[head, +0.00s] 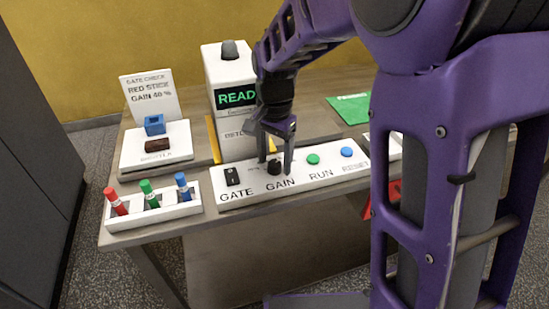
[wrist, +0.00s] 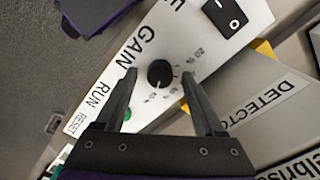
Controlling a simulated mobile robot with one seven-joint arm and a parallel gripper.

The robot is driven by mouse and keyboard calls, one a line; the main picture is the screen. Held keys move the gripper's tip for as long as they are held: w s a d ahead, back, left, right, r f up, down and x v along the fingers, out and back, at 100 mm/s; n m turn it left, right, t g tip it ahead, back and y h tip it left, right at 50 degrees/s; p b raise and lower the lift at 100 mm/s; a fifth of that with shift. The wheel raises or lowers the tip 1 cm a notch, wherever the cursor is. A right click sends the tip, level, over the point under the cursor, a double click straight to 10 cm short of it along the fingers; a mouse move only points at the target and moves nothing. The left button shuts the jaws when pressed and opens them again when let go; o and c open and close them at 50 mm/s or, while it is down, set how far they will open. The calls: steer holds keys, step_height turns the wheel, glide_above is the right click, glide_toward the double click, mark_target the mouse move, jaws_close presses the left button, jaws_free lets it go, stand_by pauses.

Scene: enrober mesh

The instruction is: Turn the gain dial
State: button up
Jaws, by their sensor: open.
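The gain dial (head: 274,167) is a round black knob on the white control panel (head: 310,176), above the word GAIN. In the wrist view the gain dial (wrist: 160,73) shows a light pointer mark, with printed numbers around part of its edge. My gripper (head: 274,166) is open and points down at the panel. In the wrist view my gripper (wrist: 157,82) has one finger on each side of the dial, with a visible gap on both sides. I cannot tell how far above the panel the fingertips are.
A black GATE rocker switch (head: 232,176) is left of the dial. A green RUN button (head: 313,159) and blue RESET button (head: 347,152) are to its right. A detector with a READY display (head: 236,96) stands behind. A rack (head: 203,205) of coloured sticks is at left.

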steer(key=shift+f, duration=0.1)
jaws_close()
stand_by(0.3)
steer(key=shift+n, duration=0.3)
steer(key=n+p, duration=0.1)
steer(key=n, duration=0.1)
steer(key=shift+n, duration=0.3)
steer(key=shift+n+p, duration=0.8)
steer(key=shift+n, duration=1.4)
jaws_free()
